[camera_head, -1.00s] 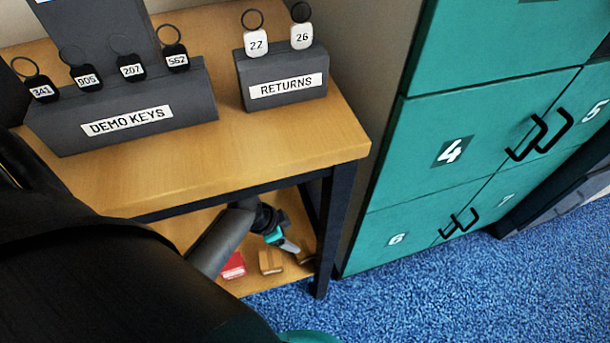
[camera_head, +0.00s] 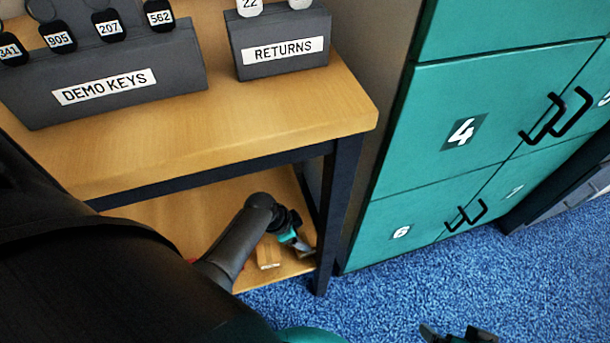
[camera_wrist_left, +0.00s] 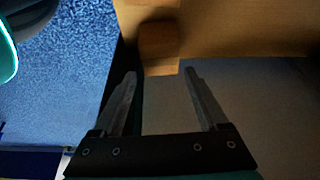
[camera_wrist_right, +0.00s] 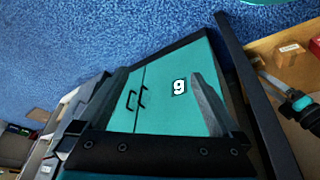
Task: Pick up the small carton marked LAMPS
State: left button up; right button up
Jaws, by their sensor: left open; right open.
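A small brown carton (camera_head: 268,252) sits on the lower wooden shelf near its front edge; its marking is not readable in the head view. A small carton with a pale, unreadable label shows in the right wrist view (camera_wrist_right: 289,50). My left gripper (camera_head: 301,246) is open beside the brown carton, to its right in the head view. In the left wrist view a brown carton (camera_wrist_left: 159,40) lies ahead of the open, empty fingers (camera_wrist_left: 160,72). My right gripper (camera_head: 458,334) is open and empty at the bottom edge, away from the shelf.
A red box (camera_wrist_right: 316,46) sits beside the carton, mostly hidden by my arm in the head view. The shelf (camera_head: 160,222) lies under a tabletop (camera_head: 230,125) with a dark leg (camera_head: 337,210) at right. Teal lockers (camera_head: 450,130) stand right. Blue carpet (camera_head: 385,300) is clear.

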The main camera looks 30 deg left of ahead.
aim_at(304, 241)
pick_arm(q)
jog(key=shift+w+d+f, duration=0.1)
jog(key=shift+w+f, duration=0.05)
jog(key=shift+f, duration=0.35)
jog(key=shift+f+b, duration=0.4)
jog(key=shift+b, duration=0.2)
jog(key=shift+b+x, duration=0.8)
jog(key=shift+x, duration=0.1)
jog(key=shift+f+b, duration=0.45)
jog(key=shift+f, duration=0.05)
jog(key=shift+w+f+b, duration=0.1)
jog(key=shift+f+b, duration=0.3)
jog(key=shift+f, duration=0.1)
jog(key=shift+w+d+f+b, duration=0.1)
jog(key=shift+d+f+b, duration=0.05)
jog(key=shift+f+b, duration=0.15)
pick_arm(e)
jog(key=w+a+r+t+y, duration=0.3)
jog(key=w+a+t, duration=0.2)
jog(key=a+t, duration=0.2)
jog(key=shift+w+a+n+y, duration=0.3)
jog(key=shift+a+y, duration=0.1)
jog(key=shift+a, duration=0.1)
pick_arm(q)
jog(key=c, duration=1)
